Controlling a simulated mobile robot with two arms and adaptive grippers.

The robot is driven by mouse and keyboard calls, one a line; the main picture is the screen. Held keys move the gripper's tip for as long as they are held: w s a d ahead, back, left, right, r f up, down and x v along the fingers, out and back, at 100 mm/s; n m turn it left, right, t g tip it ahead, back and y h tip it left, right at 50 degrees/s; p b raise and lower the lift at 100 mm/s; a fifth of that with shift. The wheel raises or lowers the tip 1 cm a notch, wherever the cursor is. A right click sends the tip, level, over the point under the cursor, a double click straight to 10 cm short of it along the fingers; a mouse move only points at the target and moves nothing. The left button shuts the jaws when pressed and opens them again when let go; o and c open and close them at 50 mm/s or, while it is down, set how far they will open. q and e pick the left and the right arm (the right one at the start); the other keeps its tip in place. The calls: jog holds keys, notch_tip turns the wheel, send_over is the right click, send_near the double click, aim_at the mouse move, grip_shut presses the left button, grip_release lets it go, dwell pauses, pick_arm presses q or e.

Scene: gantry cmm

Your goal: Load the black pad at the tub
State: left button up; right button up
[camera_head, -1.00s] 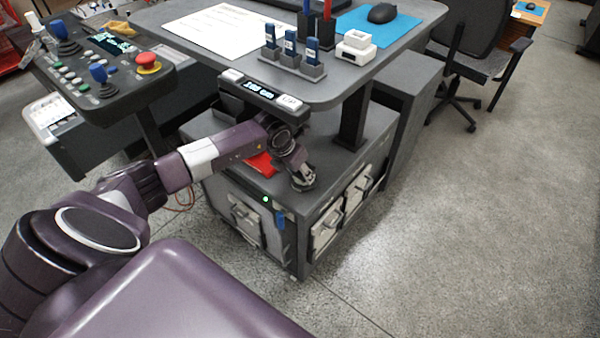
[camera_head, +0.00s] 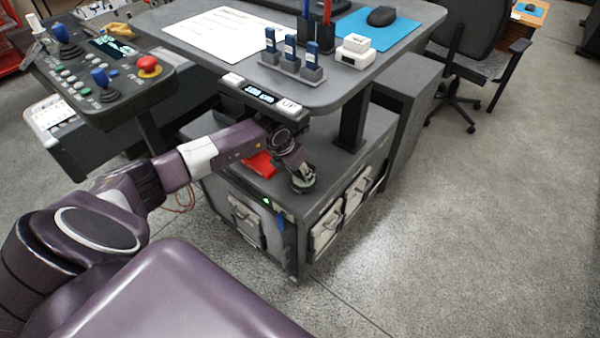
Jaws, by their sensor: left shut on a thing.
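My left gripper (camera_head: 303,184) hangs low over the front part of the grey cabinet's top, below the desk's front edge. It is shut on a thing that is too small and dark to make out. A red object (camera_head: 260,164) lies on the cabinet top behind and left of the gripper, partly covered by my left arm. I cannot pick out a black pad or a tub with certainty. My right gripper is not in view.
The grey cabinet (camera_head: 325,225) has light latched panels. The desk above holds a paper sheet (camera_head: 228,33), a holder with blue-capped items (camera_head: 292,66), a white box (camera_head: 356,51) and a mouse (camera_head: 381,16). A control console (camera_head: 120,75) stands left.

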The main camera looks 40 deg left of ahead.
pick_arm(q)
jog(key=shift+r+p, duration=1.7)
jog(key=shift+r, duration=1.2)
jog(key=shift+w, duration=0.1)
jog(key=shift+w+a+r, duration=0.1)
jog(key=shift+r, duration=0.05)
